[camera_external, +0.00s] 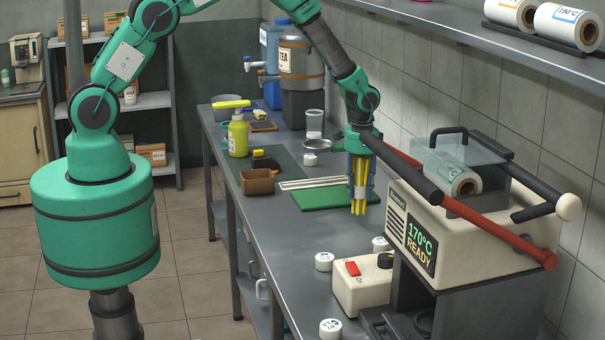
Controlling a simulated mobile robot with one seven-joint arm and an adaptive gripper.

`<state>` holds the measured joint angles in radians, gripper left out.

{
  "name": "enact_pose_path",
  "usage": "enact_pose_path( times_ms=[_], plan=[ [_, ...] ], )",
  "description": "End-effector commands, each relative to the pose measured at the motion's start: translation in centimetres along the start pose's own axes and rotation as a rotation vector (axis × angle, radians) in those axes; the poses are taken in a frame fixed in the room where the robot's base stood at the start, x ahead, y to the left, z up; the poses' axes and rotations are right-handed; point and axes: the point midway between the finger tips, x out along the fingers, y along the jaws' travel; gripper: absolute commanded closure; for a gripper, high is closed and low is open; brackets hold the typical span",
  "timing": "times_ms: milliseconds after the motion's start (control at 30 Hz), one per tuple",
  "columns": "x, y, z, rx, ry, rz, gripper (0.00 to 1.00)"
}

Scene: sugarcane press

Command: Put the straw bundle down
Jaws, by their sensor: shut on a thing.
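A bundle of yellow straws (360,200) stands upright in my gripper (361,175). The gripper points down and its fingers are shut around the straws. The straws' lower ends stick out below the fingers, over the right end of a green mat (318,198) on the grey counter (285,260). I cannot tell whether the lower ends touch the surface.
A sealing machine (440,235) with a red bar and a dark bar stands close on the right. A cream box with a red switch (362,290) and white lids lie in front. A brown box (257,182) and a yellow-green bottle (238,135) stand left. The front counter is partly clear.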

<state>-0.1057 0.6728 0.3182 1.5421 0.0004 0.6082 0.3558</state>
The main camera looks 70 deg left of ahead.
Motion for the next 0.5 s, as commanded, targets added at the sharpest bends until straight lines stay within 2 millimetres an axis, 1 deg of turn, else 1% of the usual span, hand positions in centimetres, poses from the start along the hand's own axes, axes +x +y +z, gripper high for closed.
enact_pose_path(
  times_ms=[267, 500],
  plan=[
    [0.3, 0.0, 0.1, 0.0, -0.001, 0.0, 0.91],
    [2.6, 0.0, 0.1, 0.0, -0.002, 0.001, 0.91]
  ],
)
